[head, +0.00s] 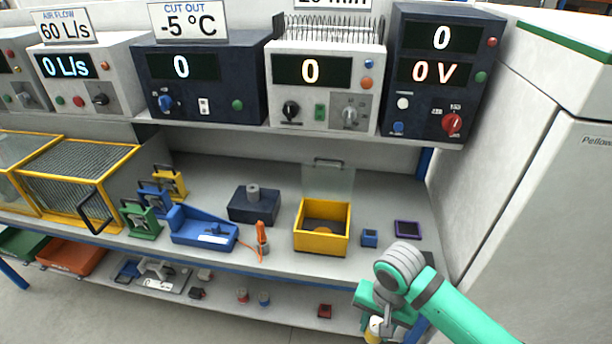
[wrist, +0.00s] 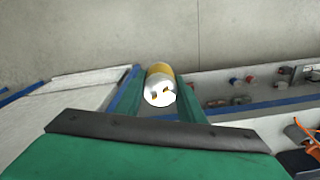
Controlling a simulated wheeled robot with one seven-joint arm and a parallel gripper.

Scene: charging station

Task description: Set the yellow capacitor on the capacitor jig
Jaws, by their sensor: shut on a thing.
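My gripper (head: 384,318) is at the lower right of the head view, low in front of the bench's front edge. It is shut on the yellow capacitor (head: 374,331), a short cylinder with a yellow body and a pale end. In the wrist view the capacitor (wrist: 160,84) sits between the two green fingers, with its white end and dark terminals facing the camera. No fixture is labelled as the capacitor jig. A dark blue block with a grey post (head: 254,206), a small blue block (head: 369,238) and a purple-rimmed dark square (head: 407,229) stand on the bench.
A yellow open box (head: 321,240) with a raised clear lid (head: 329,180) stands mid-bench. Left of it are an orange tool (head: 262,240), a blue tray (head: 202,228) and clamp-like stands (head: 140,220). Instruments line the shelf above. A white cabinet (head: 540,200) bounds the right side.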

